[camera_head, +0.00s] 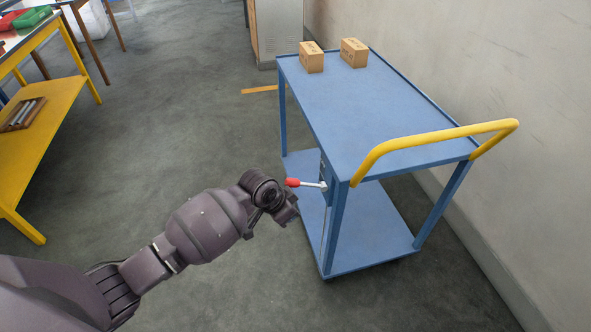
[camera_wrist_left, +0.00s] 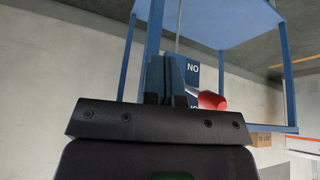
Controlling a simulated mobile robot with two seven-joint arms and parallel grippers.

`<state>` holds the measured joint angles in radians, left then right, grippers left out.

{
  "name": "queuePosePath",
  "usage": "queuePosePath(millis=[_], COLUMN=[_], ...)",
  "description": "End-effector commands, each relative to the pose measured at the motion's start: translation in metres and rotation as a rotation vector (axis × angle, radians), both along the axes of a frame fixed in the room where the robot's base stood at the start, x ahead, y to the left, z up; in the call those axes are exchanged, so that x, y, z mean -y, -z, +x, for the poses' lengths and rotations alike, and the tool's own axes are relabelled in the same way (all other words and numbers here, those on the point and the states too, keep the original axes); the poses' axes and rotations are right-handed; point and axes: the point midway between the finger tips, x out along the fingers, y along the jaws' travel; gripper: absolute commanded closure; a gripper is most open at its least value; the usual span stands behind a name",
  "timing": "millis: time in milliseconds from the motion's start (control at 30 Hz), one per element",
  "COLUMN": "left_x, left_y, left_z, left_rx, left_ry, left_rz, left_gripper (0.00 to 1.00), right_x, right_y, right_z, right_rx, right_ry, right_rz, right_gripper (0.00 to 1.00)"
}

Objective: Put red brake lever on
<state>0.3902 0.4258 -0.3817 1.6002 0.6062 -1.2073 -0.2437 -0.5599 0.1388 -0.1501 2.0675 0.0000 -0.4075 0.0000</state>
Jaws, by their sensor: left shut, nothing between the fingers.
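The brake lever has a red knob (camera_head: 292,182) and a short metallic rod, and it sticks out to the left from the near-left leg of the blue cart (camera_head: 375,110). The lever looks roughly level in the head view. My left gripper (camera_head: 287,209) is just below the red knob, at the end of the dark arm. In the left wrist view, my shut, empty fingers (camera_wrist_left: 168,78) are close beside the red knob (camera_wrist_left: 212,100), which lies to their right. Whether they touch the knob I cannot tell.
The cart has a yellow handle (camera_head: 430,140) and two cardboard boxes on its top at the far end, the left one (camera_head: 311,57) and the right one (camera_head: 354,52). A wall runs along its right. A yellow table (camera_head: 45,125) stands at the left. The floor between is clear.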

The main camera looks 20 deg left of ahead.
Motion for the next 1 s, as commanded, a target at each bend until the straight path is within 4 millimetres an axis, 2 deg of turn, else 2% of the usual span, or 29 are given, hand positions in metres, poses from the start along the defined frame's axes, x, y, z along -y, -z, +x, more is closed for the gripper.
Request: queuePosePath(millis=[33,167,300,500,600,767,1000], left_x=[0.0,-0.003,-0.008,-0.018,-0.02,-0.023,-0.023], left_y=[-0.013,-0.046,-0.089,-0.15,-0.17,-0.185,-0.187], left_z=[0.017,0.05,0.082,0.112,0.119,0.124,0.124], left_rx=[-0.016,-0.079,-0.145,-0.221,-0.244,-0.263,-0.264], left_ry=[0.033,0.111,0.183,0.252,0.273,0.286,0.287], left_rz=[0.025,0.084,0.146,0.213,0.232,0.244,0.245], left_gripper=[1.0,1.0,1.0,1.0,1.0,1.0,1.0], right_x=[0.0,0.0,0.001,0.003,0.004,0.004,0.002], right_y=[0.002,0.004,0.006,0.007,0.008,0.007,0.005], right_z=[-0.001,-0.003,-0.004,-0.004,-0.004,-0.003,-0.001], right_rx=[-0.004,-0.009,-0.012,-0.015,-0.015,-0.012,-0.007], right_ry=[0.0,0.0,-0.003,-0.01,-0.012,-0.013,-0.009], right_rz=[0.0,-0.001,-0.004,-0.011,-0.014,-0.013,-0.009], right_gripper=[0.57,0.57,0.57,0.57,0.57,0.57,0.57])
